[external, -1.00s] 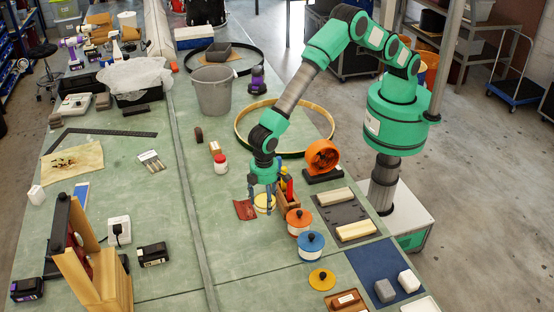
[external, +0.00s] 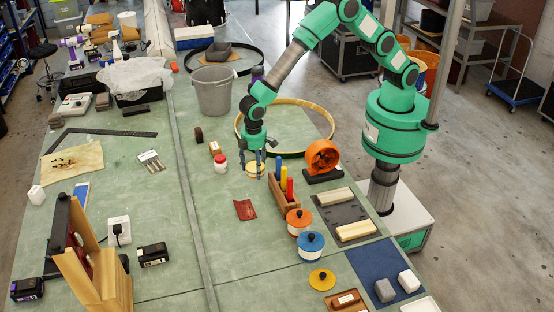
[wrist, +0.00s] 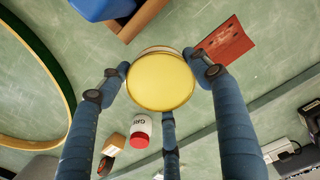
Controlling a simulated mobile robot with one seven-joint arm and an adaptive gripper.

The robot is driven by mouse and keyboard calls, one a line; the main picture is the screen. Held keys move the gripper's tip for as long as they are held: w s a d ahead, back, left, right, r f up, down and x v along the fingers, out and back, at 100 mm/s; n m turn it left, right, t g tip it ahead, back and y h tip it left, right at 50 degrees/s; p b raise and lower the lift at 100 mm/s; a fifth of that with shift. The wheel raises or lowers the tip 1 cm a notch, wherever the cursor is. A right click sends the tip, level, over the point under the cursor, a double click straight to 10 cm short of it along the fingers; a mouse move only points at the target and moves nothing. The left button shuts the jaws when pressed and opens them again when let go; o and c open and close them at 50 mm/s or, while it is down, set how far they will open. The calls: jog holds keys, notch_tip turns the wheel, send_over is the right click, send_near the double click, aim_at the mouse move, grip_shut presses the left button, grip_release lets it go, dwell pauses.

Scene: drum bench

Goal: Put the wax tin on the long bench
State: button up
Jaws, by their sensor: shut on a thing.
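The wax tin (wrist: 160,82) is round with a plain yellow lid. My gripper (wrist: 161,85) is shut on it, with blue fingers around its sides in the wrist view. In the external view the tin (external: 255,168) shows partly behind the fingers of my gripper (external: 256,172). It is over the green bench top (external: 200,250); whether it touches the surface I cannot tell.
A white jar with a red cap (external: 221,163) stands left of the tin. A wooden holder with coloured handles (external: 285,190) is at its right, a dark red sheet (external: 245,209) in front. A large wooden hoop (external: 330,125) lies behind. Bench left of the sheet is clear.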

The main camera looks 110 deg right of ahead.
jog(key=s+d+b, duration=0.2)
jog(key=s+d, duration=0.2)
jog(key=d, duration=0.5)
jog(key=s+d+b, duration=0.2)
jog(key=s+d, duration=0.2)
jog(key=d, duration=0.5)
jog(key=shift+f, duration=0.3)
jog(key=shift+s, duration=0.1)
